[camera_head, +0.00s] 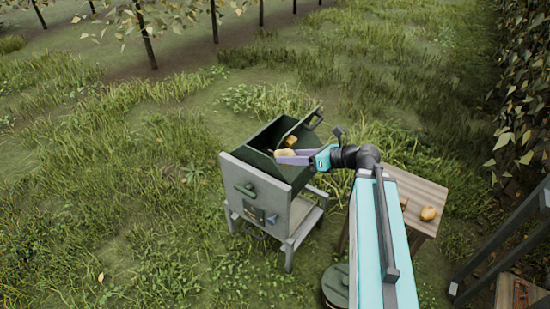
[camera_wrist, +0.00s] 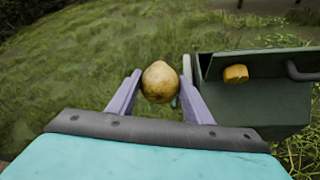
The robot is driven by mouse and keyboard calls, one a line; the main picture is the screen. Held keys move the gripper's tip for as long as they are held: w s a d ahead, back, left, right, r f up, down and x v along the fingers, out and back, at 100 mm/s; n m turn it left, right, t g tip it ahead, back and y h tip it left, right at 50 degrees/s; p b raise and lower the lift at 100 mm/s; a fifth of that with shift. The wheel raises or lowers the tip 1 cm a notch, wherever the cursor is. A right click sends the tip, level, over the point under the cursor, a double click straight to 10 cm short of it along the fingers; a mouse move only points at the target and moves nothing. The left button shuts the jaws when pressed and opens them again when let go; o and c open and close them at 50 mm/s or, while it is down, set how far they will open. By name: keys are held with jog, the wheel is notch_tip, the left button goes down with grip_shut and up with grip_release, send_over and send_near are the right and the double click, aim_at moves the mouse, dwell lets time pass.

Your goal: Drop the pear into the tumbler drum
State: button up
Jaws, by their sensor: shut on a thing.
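The tumbler drum (camera_head: 252,160) is a dark green open box on a grey stand near the middle of the head view. It also shows at the right of the wrist view (camera_wrist: 260,107). My gripper (camera_head: 287,156) is shut on a yellow-brown pear (camera_wrist: 160,82), held between its two purple fingers. In the head view the pear (camera_head: 285,153) overlaps the drum's opening. In the wrist view the pear appears left of the drum, against grass, with the right finger close to the drum's edge. I cannot tell the exact height above the rim.
Another yellow piece of fruit (camera_wrist: 236,73) is inside the drum. A handle (camera_head: 313,120) sticks up at the drum's far right edge. A wooden table (camera_head: 425,190) with a pear (camera_head: 428,213) stands to the right. Grass lies open on the left.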

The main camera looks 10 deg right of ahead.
jog(key=shift+d, duration=0.1)
jog(key=w+d+m+t+h+p, duration=0.1)
jog(key=d+m+t+h+p, duration=0.3)
jog(key=d, duration=1.4)
jog(key=w+d+m+t+h+p, duration=0.15)
jog(key=d+m+h+p, duration=0.4)
jog(key=d, duration=1.35)
jog(key=s+d+m+g+h+p, duration=0.1)
jog(key=s+d+m+h, duration=0.2)
jog(key=s+d, duration=0.4)
jog(key=s+d+m+g+h+p, duration=0.1)
jog(key=s+d+m+h, duration=0.3)
jog(key=d, duration=0.9)
jog(key=s+d+m+g+h+p, duration=0.1)
jog(key=s+d+m+h+p, duration=0.2)
jog(key=s+d, duration=0.7)
jog(key=shift+s+d+f+g+h, duration=0.35)
jog(key=shift+s+d+f+h, duration=0.1)
jog(key=shift+h, duration=0.4)
jog(key=shift+a, duration=0.1)
